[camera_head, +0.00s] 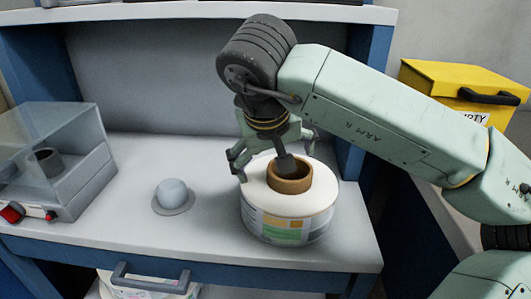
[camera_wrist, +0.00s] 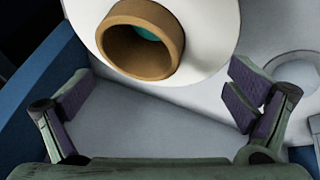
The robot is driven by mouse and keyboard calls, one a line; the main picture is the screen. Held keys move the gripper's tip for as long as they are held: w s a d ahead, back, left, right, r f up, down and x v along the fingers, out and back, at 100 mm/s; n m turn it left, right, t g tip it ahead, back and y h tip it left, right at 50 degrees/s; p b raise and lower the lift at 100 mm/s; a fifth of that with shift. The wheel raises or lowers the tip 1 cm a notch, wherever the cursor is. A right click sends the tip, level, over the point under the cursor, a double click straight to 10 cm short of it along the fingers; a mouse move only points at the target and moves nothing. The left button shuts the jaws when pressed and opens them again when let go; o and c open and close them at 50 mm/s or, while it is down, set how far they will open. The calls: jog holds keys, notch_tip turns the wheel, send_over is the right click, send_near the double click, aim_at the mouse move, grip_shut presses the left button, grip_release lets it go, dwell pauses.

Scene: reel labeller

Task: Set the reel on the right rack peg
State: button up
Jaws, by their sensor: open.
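The reel (camera_head: 325,205) is a thick white disc with a coloured label on its side and a raised brown core. It lies flat on the right part of the pale worktop. My gripper (camera_head: 275,163) is over the reel's far side, fingers spread. A dark rod below the wrist overlaps the core's opening; I cannot tell whether it enters it. In the wrist view the reel (camera_wrist: 215,40) fills the top, and my open gripper (camera_wrist: 158,95) has nothing between its purple pads. The reel looks clear of both pads. I see no rack peg in either view.
A machine with a clear cover (camera_head: 55,135) stands at the left of the worktop (camera_head: 120,235). A pale ball on a round base (camera_head: 172,193) sits mid-worktop. A yellow box (camera_head: 450,85) stands at the back right. A drawer handle (camera_head: 150,278) projects below the front edge.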

aim_at(286, 187)
jog(key=f, duration=0.2)
jog(key=d+f+g+y, duration=0.1)
jog(key=f, duration=0.1)
jog(key=d+f+m+y, duration=0.1)
jog(key=f, duration=0.2)
jog(key=shift+w+d+g, duration=0.2)
jog(key=shift+w+g, duration=0.05)
jog(key=shift+g, duration=0.05)
jog(key=shift+r, duration=0.1)
jog(key=s+a+r+h, duration=0.1)
jog(key=s+r, duration=0.1)
jog(key=r, duration=0.5)
jog(key=s+a+r+n+t+h, duration=0.1)
jog(key=s+a+r, duration=0.1)
jog(key=r, duration=0.4)
jog(key=shift+s+r+t, duration=0.15)
jog(key=shift+r+t, duration=0.15)
jog(key=shift+r, duration=0.05)
